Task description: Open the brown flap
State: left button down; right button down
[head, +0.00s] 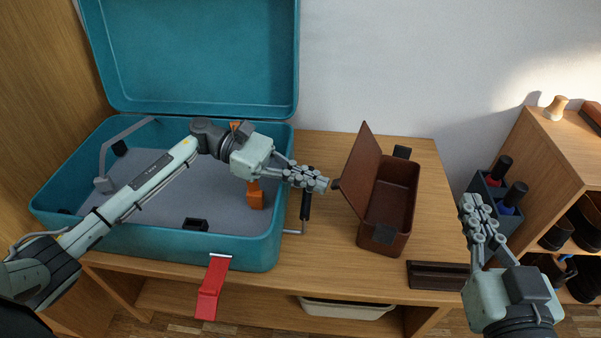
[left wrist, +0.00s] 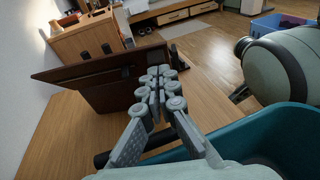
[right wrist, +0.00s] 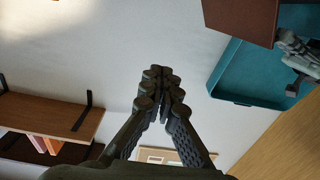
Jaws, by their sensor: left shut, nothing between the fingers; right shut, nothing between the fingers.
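A brown box (head: 382,238) stands on the wooden table. Its brown flap (head: 360,165) is raised and leans up along the box's left side, so the inside is visible. My left gripper (head: 322,184) is shut and empty just left of the flap, its tips close to the flap's lower left corner; I cannot tell whether they touch. In the left wrist view the flap (left wrist: 95,68) lies ahead and left of the shut fingers (left wrist: 160,75). My right gripper (head: 470,203) is shut and empty, right of the box and apart from it. It also shows in the right wrist view (right wrist: 160,75).
An open teal suitcase (head: 180,245) lies on the left under my left arm, with an orange object (head: 256,195) inside and a red latch (head: 212,288) hanging in front. A dark holder (head: 487,190) and wooden shelf (head: 560,140) stand right. Bare table (head: 428,190) lies right of the box.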

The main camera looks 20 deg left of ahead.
aim_at(342, 179)
dwell(0.3)
